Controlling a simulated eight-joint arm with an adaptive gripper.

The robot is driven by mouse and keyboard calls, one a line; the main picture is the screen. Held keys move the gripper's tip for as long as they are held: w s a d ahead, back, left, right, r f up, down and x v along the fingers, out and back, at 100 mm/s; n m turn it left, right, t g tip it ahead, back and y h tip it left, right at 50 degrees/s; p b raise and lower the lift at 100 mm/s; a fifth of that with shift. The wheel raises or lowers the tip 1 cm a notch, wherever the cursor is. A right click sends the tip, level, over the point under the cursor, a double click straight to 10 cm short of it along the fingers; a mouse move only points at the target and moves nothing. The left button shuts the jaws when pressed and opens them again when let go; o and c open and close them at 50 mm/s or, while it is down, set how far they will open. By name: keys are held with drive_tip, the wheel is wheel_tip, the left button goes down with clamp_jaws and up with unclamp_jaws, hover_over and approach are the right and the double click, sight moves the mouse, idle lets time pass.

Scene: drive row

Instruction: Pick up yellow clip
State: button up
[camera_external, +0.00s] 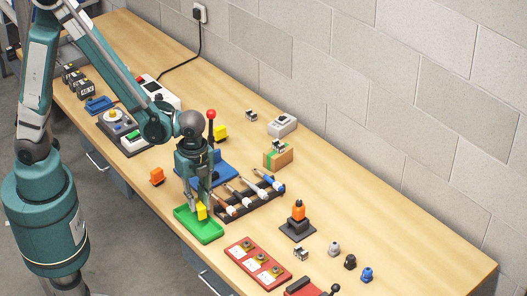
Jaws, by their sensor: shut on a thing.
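A small yellow piece (202,211), which looks like the yellow clip, is at the tips of my gripper (199,204), over the green tray (208,232). My gripper points down and is shut on this piece. The fingers hide part of it. I cannot tell whether it touches the tray or hangs just above it. Another yellow block (220,132) stands further back, beside a lever with a red knob (211,114).
A blue fixture (218,169) is just behind. A red tray (257,262) is in front. The table's back right is clear.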

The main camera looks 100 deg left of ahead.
sight(198, 204)
drive_tip(key=shift+r, duration=3)
